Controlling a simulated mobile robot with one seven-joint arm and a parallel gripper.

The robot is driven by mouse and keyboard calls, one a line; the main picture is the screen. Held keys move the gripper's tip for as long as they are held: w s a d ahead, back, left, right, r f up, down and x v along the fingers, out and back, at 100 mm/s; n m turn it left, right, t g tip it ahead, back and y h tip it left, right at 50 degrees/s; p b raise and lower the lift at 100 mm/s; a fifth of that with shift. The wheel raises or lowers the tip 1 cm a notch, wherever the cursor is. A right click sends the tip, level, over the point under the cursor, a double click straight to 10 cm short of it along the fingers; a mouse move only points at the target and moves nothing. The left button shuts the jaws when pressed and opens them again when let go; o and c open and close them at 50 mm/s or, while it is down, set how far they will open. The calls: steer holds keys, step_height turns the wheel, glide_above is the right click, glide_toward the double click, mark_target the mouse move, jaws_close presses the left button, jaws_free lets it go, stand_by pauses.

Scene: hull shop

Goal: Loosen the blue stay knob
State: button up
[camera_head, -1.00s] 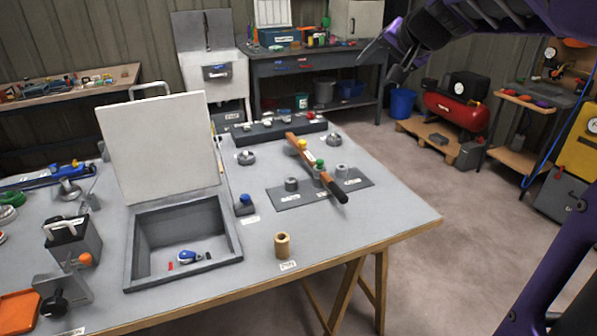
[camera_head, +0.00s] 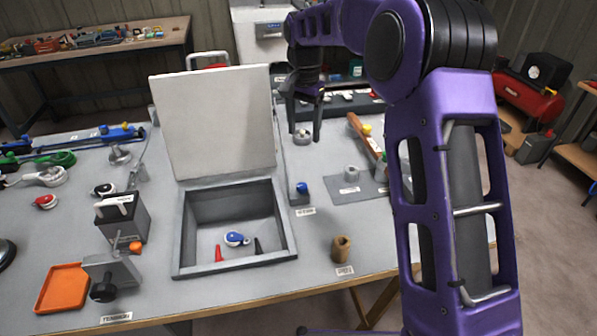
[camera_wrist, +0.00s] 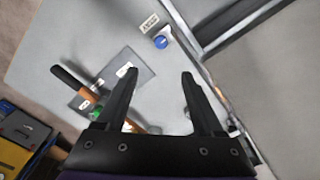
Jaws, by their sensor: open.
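The blue stay knob (camera_head: 302,187) sits on a small dark block on the bench, just right of the open hatch box. In the wrist view the blue knob (camera_wrist: 160,41) lies beyond my fingertips, near the top middle and beside a white label. My gripper (camera_head: 303,138) is open and empty, above the bench and behind the knob in the head view. Its two fingers also show apart in the wrist view (camera_wrist: 159,73). The raised white lid (camera_head: 215,122) stands over the grey hatch box (camera_head: 181,232).
A wooden cylinder (camera_head: 341,248) stands near the front edge. Bare bench surrounds the knob's front.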

mark_target(302, 185)
step_height(302, 185, down, 18)
steer(key=shift+a+r+b, duration=0.1)
steer(key=shift+r+b, duration=0.1)
steer(key=shift+b, duration=0.45)
jaws_close()
